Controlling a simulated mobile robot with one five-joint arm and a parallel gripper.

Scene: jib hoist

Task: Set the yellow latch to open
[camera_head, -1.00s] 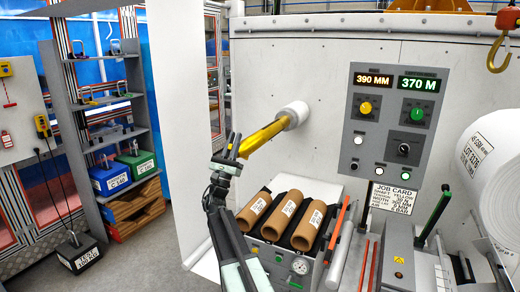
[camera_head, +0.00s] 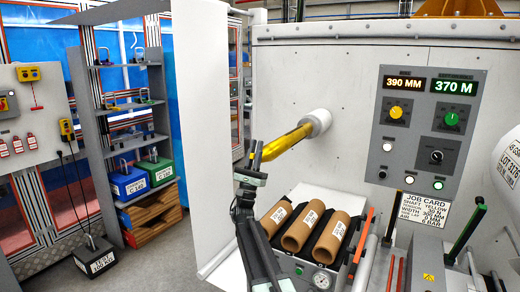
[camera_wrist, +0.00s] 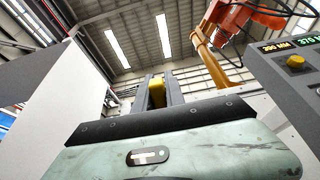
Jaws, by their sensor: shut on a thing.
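A yellow bar (camera_head: 286,143) sticks out toward the left from a white round collar on the pale machine wall in the head view. My gripper (camera_head: 255,155) is at its free left end, its fingers pointing up. In the wrist view, my gripper (camera_wrist: 158,90) is shut on a yellow piece (camera_wrist: 157,95) between its dark fingers. I cannot tell whether this piece is the latch or the end of the bar. No separate latch shape or open/closed mark shows; the held part is largely hidden by the fingers.
Several brown cores (camera_head: 300,230) lie in a rack below the bar. A grey control panel (camera_head: 431,130) is on the wall at right. A tall white sheet (camera_head: 200,130) hangs left of my gripper, and shelves (camera_head: 122,120) stand beyond. Open floor shows at lower left.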

